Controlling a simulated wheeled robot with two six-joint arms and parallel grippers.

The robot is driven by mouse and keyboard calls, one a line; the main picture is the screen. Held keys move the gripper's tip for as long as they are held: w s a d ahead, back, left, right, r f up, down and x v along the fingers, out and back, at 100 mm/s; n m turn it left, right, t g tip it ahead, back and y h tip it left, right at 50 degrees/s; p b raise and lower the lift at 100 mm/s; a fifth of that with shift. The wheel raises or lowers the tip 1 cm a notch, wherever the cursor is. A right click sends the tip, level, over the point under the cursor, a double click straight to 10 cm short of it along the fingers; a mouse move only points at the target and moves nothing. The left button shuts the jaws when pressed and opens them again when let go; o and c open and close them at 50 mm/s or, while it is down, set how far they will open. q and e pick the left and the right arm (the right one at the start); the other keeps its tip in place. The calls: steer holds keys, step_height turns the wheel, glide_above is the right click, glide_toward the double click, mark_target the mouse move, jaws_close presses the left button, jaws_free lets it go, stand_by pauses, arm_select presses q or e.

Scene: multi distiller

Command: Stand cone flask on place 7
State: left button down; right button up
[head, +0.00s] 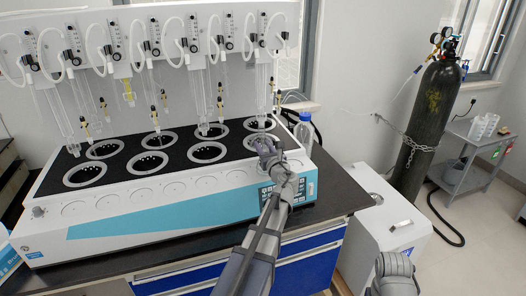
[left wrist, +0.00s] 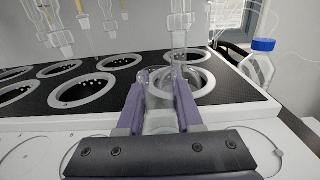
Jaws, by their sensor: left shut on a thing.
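My left gripper (head: 263,143) is at the right end of the distiller, over its front right place. In the left wrist view its two purple fingers (left wrist: 160,82) are shut on a clear glass cone flask (left wrist: 162,117), which is faint and partly hidden by the fingers. Beyond the fingers is a round place with a grey ring (left wrist: 205,83); I cannot tell whether the flask touches its floor. The distiller (head: 130,220) has two rows of ringed places in its black top. I see no number marking place 7. My right gripper is out of view.
Glass tubes hang from the white rear panel (head: 200,75), one close above the fingers (left wrist: 180,28). A blue-capped bottle (head: 304,132) stands just right of the distiller. A dark gas cylinder (head: 428,125) and a white cabinet (head: 385,235) are farther right.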

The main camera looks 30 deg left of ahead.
arm_select(q)
steer(key=shift+f, duration=0.1)
steer(key=c, duration=0.6)
jaws_free()
steer(key=shift+o, duration=0.2)
steer(key=shift+r, duration=0.3)
steer(key=v, duration=1.2)
steer(key=shift+f, duration=0.15)
